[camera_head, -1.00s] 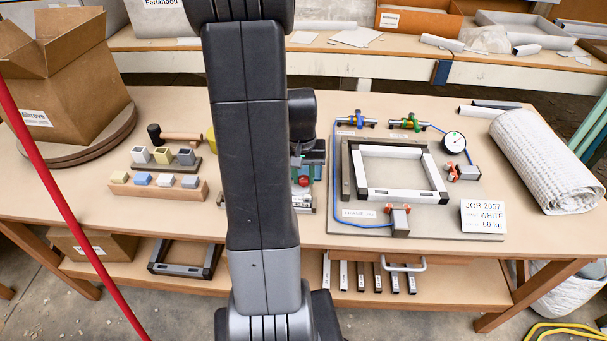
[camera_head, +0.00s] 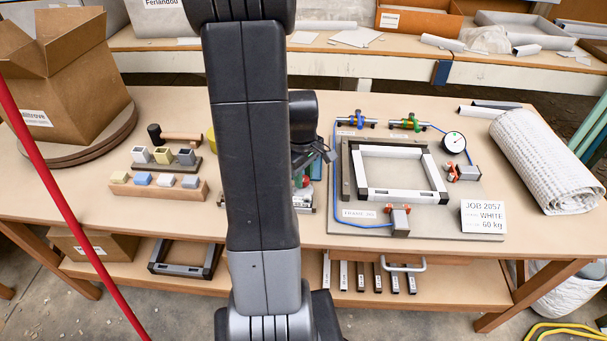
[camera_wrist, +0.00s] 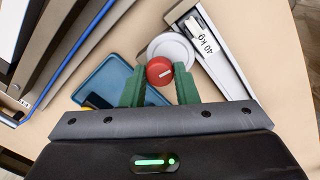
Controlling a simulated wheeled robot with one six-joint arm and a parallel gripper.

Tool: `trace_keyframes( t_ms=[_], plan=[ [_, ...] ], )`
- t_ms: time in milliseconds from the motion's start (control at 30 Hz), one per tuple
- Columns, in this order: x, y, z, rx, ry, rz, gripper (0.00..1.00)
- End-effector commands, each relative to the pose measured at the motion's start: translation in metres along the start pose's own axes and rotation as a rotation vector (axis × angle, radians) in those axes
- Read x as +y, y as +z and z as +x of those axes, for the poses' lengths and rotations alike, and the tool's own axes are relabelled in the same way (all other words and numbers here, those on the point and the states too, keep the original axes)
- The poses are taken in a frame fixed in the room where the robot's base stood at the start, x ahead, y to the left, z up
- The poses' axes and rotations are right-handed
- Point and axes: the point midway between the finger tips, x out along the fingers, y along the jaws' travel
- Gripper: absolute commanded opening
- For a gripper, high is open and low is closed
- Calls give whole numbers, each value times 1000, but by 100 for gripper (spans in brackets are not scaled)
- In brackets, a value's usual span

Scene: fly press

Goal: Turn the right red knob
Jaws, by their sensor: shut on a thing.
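The red knob (camera_wrist: 159,71) is round with a white pointer line, and it sits on a pale round base (camera_wrist: 171,48). In the wrist view my gripper (camera_wrist: 160,88) has its green fingers on either side of the knob, shut on it. The pointer line slants slightly up to the right.
The fixture board (camera_head: 440,222) with a white frame (camera_head: 400,194), clamps and a gauge (camera_head: 454,142) lies to the right.

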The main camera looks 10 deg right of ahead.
Motion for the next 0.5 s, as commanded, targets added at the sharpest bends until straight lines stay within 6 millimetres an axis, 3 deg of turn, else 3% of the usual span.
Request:
trace_keyframes(
  t_ms=[500],
  plan=[
    [1,0,-1,9,3,-172,4]
  ],
)
